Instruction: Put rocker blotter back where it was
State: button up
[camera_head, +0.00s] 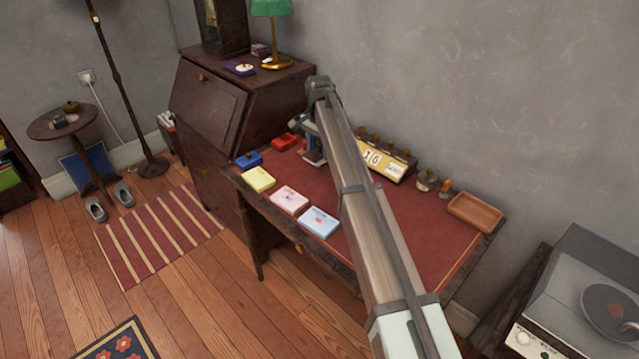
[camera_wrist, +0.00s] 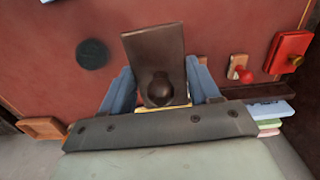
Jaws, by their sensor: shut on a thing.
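The rocker blotter (camera_wrist: 152,48) is a dark brown slab with a round knob, seen in the wrist view. My gripper (camera_wrist: 160,88) has its two blue-grey fingers shut on it at either side of the knob. The red desk top lies beyond it; I cannot tell whether the blotter touches it. In the head view my gripper (camera_head: 313,150) is over the back of the red-topped desk (camera_head: 405,215), left of the calendar block.
Blue, red, yellow, pink and light-blue boxes (camera_head: 319,222) line the desk's left and front. A yellow calendar block (camera_head: 384,163), small stamps (camera_head: 427,181) and a wooden tray (camera_head: 475,212) stand at the back and right. A dark round disc (camera_wrist: 93,54) lies on bare red surface.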

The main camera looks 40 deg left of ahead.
jog(key=shift+f, duration=5)
jog(key=shift+f, duration=0.1)
jog(key=o, duration=1.2)
jog(key=shift+c, duration=0.2)
notch_tip(320, 180, up, 12)
jog(key=shift+r, duration=0.1)
